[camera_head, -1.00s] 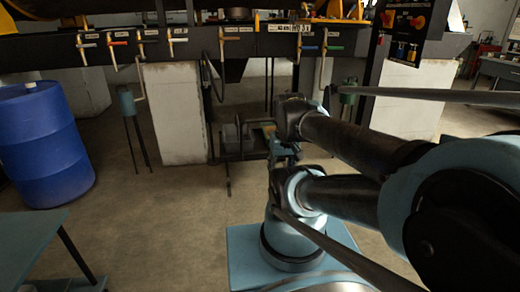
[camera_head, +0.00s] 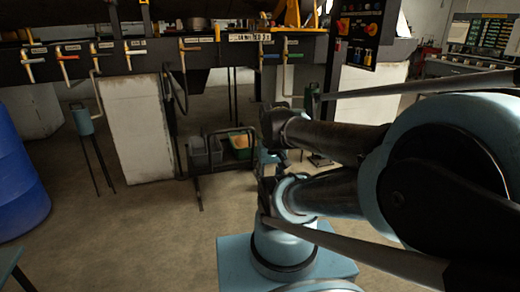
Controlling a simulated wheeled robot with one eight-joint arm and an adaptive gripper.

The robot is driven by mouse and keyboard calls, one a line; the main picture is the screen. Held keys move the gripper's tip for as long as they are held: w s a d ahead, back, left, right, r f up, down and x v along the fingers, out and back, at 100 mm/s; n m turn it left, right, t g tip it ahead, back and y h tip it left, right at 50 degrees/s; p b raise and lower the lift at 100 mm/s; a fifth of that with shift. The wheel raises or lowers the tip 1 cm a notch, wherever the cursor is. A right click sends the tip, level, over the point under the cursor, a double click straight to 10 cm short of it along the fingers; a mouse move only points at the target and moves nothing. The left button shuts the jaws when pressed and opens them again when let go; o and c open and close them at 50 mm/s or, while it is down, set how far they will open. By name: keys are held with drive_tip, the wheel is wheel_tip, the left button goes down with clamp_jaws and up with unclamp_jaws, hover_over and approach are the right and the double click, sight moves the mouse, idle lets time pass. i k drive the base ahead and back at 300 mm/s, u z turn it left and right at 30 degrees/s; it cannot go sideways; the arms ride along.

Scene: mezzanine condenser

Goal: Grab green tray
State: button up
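A green tray (camera_head: 239,153) with tan contents sits low on a dark cart under the black valve beam, right of a grey bin. My gripper cannot be made out; the arm's far end is dark and small, near the right of the tray in the picture. I cannot tell whether the gripper is open or shut, or how far it is from the tray.
The dark cart (camera_head: 197,185) holds the grey bin (camera_head: 205,155) too. A white block (camera_head: 140,128) stands left of it. A blue barrel (camera_head: 18,185) and a table corner (camera_head: 8,262) are at the left. The floor (camera_head: 130,235) before the cart is clear.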

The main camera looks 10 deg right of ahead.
sight(240, 142)
drive_tip(key=z, duration=0.65)
drive_tip(key=i, duration=1.8)
drive_tip(key=u, duration=0.35)
